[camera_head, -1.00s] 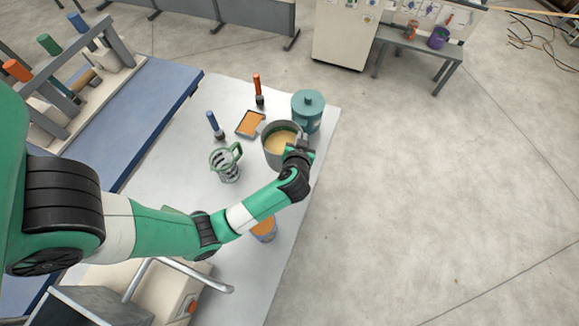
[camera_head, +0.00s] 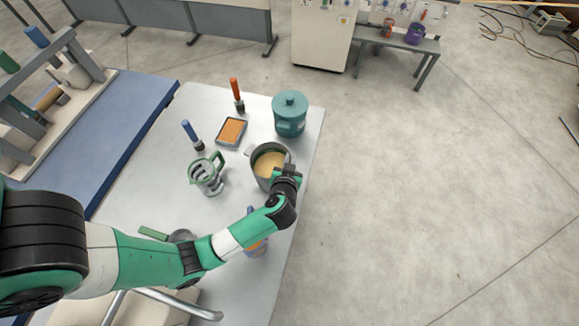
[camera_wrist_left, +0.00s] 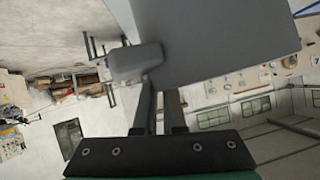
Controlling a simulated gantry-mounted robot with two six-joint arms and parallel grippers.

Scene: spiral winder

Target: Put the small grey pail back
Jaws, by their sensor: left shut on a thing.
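The small grey pail (camera_head: 257,180) holds a pale yellow-tan content and stands roughly upright over the right part of the table. My left gripper (camera_head: 284,174) is shut on the pail at its near right side. In the left wrist view the pail's grey wall (camera_wrist_left: 225,40) fills the top, with a grey lug at my gripper's fingers (camera_wrist_left: 160,100). Whether the pail touches the tabletop I cannot tell. My right gripper is not in view.
A teal lidded pot (camera_head: 290,115) stands behind the pail. An orange-filled tray (camera_head: 231,131), a green-handled jug (camera_head: 207,175), a blue-handled tool (camera_head: 190,131) and an orange-handled tool (camera_head: 236,92) are to the left. An orange-and-blue container (camera_head: 256,247) is partly behind my arm.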

